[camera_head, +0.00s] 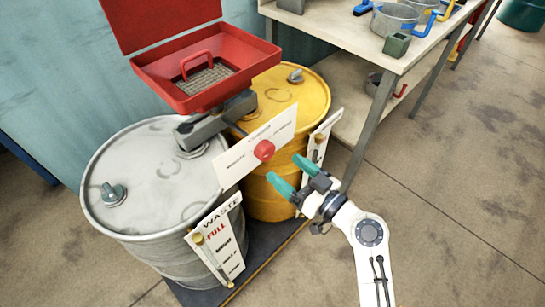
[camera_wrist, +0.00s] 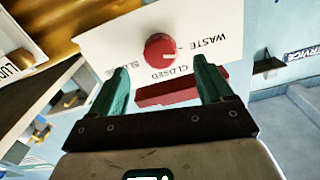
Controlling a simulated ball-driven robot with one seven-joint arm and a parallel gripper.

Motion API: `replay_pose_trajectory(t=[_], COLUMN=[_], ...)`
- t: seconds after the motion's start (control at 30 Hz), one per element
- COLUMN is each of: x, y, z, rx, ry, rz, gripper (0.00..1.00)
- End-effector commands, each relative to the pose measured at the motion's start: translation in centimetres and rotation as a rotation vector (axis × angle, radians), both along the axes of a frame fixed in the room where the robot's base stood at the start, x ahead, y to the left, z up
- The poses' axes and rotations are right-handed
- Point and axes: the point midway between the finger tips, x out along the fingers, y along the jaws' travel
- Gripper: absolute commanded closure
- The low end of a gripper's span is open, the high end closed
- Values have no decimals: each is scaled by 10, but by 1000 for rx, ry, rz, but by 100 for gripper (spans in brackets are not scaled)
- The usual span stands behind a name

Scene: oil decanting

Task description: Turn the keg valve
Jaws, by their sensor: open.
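The keg valve is a round red knob (camera_head: 264,150) on a white label plate (camera_head: 240,163), set in front of the gap between a grey drum (camera_head: 150,215) and a yellow drum (camera_head: 300,100). In the wrist view the knob (camera_wrist: 160,50) shows upside-down lettering around it, including "WASTE" and "CLOSED". My gripper (camera_head: 289,174), with teal fingers, is open just to the right of and below the knob in the head view. In the wrist view the knob appears between and beyond the two fingertips (camera_wrist: 164,66), apparently untouched. Nothing is between the fingers.
A red open-lidded funnel box (camera_head: 150,72) sits above the drums. White gauge boards stand at the grey drum (camera_head: 228,250) and the yellow drum (camera_head: 331,125). A workbench (camera_head: 345,45) with pots is behind right. The floor at right is clear.

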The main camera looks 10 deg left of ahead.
Motion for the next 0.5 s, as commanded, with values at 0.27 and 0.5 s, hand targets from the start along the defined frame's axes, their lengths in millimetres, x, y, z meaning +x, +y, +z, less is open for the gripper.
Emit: replay_pose_trajectory(t=[0.27,0.5], x=[27,35], y=[36,46], z=[1,0], rx=[0,-1], ry=[0,1], rz=[3,1], gripper=[20,20])
